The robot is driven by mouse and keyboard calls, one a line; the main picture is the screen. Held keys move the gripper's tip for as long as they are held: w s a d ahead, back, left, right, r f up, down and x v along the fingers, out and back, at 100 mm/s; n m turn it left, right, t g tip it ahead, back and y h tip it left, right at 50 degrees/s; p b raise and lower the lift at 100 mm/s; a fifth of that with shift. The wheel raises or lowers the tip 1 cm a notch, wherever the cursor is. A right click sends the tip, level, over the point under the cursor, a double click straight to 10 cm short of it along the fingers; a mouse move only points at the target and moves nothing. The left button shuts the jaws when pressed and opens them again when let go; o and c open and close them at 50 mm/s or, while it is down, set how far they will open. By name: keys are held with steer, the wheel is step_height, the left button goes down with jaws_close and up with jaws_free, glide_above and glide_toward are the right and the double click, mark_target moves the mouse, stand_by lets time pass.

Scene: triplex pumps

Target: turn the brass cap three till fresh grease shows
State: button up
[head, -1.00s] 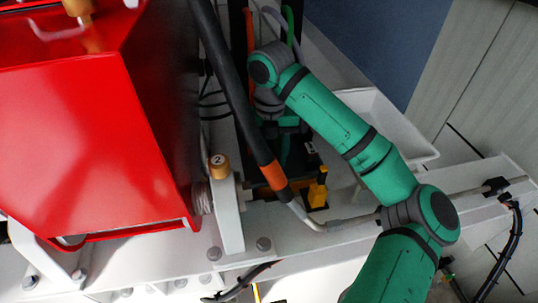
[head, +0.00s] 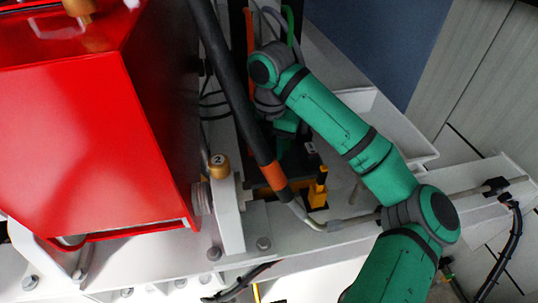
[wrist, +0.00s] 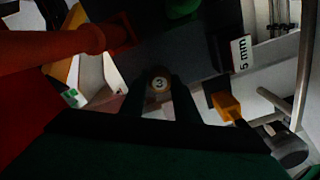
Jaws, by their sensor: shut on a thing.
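In the wrist view, the brass cap (wrist: 159,84) marked "3" sits between the two dark fingers of my gripper (wrist: 160,92). The gripper is shut on it. The cap's numbered end faces the camera, and its surroundings are dark. No grease can be made out around it. In the head view, cap three and my fingertips are hidden behind the black hose and my arm. Another brass cap (head: 219,167), marked "2", stands on a white bracket at the left and is clear of my gripper.
A black hose with an orange band (head: 273,176) runs close beside my wrist. A yellow-orange block (head: 318,194) stands near it; in the wrist view a yellow block (wrist: 227,106) and a "5 mm" label (wrist: 242,53) lie right of the fingers. A red housing (head: 90,140) fills the left.

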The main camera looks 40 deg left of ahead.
steer(key=m, duration=0.4)
steer(key=shift+m, duration=0.3)
steer(key=m, duration=0.3)
steer(key=shift+m, duration=0.4)
steer(key=m, duration=1.3)
steer(key=shift+r+m, duration=0.1)
steer(key=shift+m, duration=0.2)
steer(key=m, duration=0.3)
steer(key=shift+m, duration=0.3)
steer(key=m, duration=0.4)
steer(key=shift+m, duration=2.1)
